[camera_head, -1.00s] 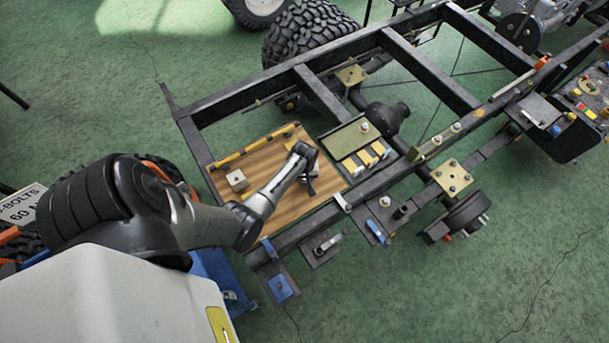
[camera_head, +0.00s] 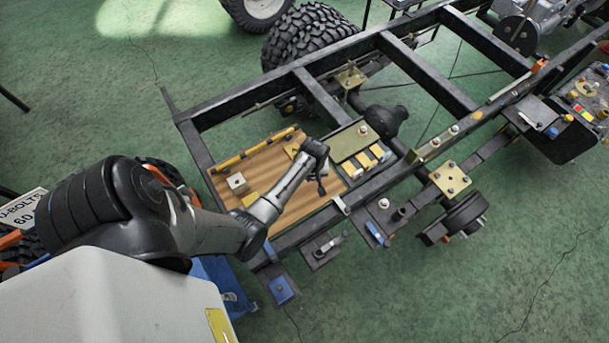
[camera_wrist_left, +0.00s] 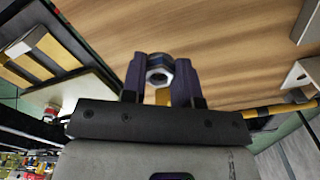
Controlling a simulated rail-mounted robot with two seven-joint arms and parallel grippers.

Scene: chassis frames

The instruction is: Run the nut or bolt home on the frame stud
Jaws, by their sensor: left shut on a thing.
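My left gripper (camera_head: 321,186) hangs over the right part of a wooden board (camera_head: 262,170) set in the chassis frame (camera_head: 330,107). In the left wrist view its two dark fingers are shut on a grey metal hex nut (camera_wrist_left: 159,75), with the hole facing the camera. The nut appears held above the board. In the head view the nut is too small to make out. Several studs stand along the frame, among them one on the rail (camera_head: 436,141) and one on a side bracket (camera_head: 384,203); I cannot tell which is the task's stud. My right gripper is not in view.
A light block with a hole (camera_head: 237,183) and a yellow bar (camera_head: 252,150) lie on the board. An olive plate (camera_head: 348,143) and several yellow strips (camera_head: 361,160) sit right of the gripper. A black rounded part (camera_head: 386,119) rises behind them.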

